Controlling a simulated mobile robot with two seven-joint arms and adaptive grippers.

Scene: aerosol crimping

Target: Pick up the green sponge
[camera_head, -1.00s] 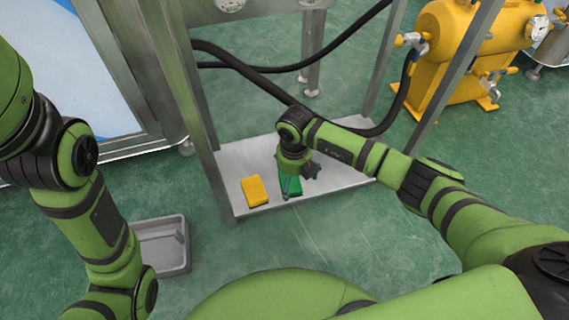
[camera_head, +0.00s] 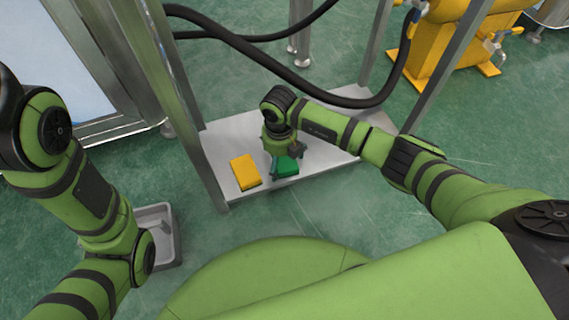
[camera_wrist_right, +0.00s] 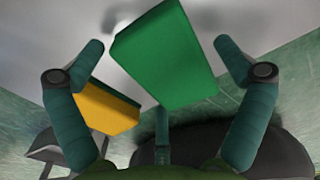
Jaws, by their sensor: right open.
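The green sponge (camera_head: 288,166) lies on the low metal shelf (camera_head: 325,158), partly hidden by my right gripper (camera_head: 286,165). In the right wrist view the green sponge (camera_wrist_right: 165,58) fills the upper middle, between the two spread fingers of my right gripper (camera_wrist_right: 160,62). There is a gap on each side of it, so the gripper is open and not closed on it. A yellow sponge (camera_head: 245,172) lies to the left on the same shelf; it also shows in the right wrist view (camera_wrist_right: 105,108). My left arm comes in at the left, but its gripper is out of view.
Metal posts (camera_head: 182,110) rise from the shelf's corners. A black hose (camera_head: 270,64) crosses above the shelf behind my right arm. A grey tray (camera_head: 172,228) lies on the floor at the left. A yellow tank (camera_head: 440,50) stands at the back right.

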